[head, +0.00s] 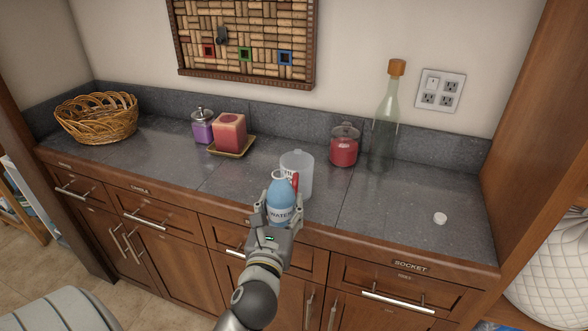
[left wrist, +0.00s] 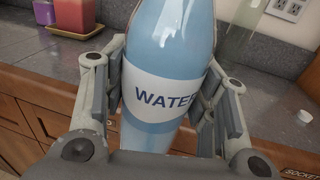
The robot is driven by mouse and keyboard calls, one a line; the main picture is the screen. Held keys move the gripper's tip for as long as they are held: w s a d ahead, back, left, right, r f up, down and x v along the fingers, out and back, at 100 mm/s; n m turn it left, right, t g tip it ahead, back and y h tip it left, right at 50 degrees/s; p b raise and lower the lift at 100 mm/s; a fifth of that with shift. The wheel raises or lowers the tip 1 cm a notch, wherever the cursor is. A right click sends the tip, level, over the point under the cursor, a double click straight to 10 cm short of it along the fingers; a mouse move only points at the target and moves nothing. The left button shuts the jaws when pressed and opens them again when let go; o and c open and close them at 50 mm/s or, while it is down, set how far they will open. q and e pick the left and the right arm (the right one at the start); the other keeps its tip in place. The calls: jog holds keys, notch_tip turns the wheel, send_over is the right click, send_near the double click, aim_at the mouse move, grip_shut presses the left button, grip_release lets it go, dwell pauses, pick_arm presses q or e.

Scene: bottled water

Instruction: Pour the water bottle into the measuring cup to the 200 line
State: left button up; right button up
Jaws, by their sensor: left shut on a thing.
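A blue water bottle (head: 281,203) with a white label is held upright in my left gripper (head: 279,212), in front of the counter's front edge. In the left wrist view the bottle (left wrist: 165,70) fills the middle, with one finger on each side of it. The clear measuring cup (head: 298,165) stands on the counter just behind the bottle. The bottle hides part of it, and its markings are not readable. A red part shows beside the bottle's right side. A small white cap (head: 440,218) lies on the counter at the right. My right gripper is not in view.
On the counter (head: 390,215) stand a wicker basket (head: 97,118), a purple jar (head: 202,128), a red candle (head: 229,132) on a tray, a red jar (head: 343,148) and a tall corked bottle (head: 385,125). The counter's right front is mostly clear.

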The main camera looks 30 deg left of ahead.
pick_arm(q)
jog(key=w+a+n+g+y+b, duration=0.4)
jog(key=w+a+y+b, duration=0.1)
jog(key=a, duration=0.7)
jog(key=shift+w+r+n+y+b, duration=0.25)
jog(key=shift+w+y+b, duration=0.2)
jog(key=shift+w, duration=0.6)
notch_tip(320, 180, up, 2)
jog(key=m+p, duration=0.3)
jog(key=p, duration=0.1)
jog(key=m+g+p, duration=0.1)
jog(key=m+p, duration=0.2)
jog(key=p, duration=0.1)
jog(key=shift+w+d+r+m+h+p, duration=0.15)
jog(key=shift+r+m+h+p, duration=0.1)
jog(key=shift+h+p, duration=0.1)
jog(key=shift+g, duration=0.3)
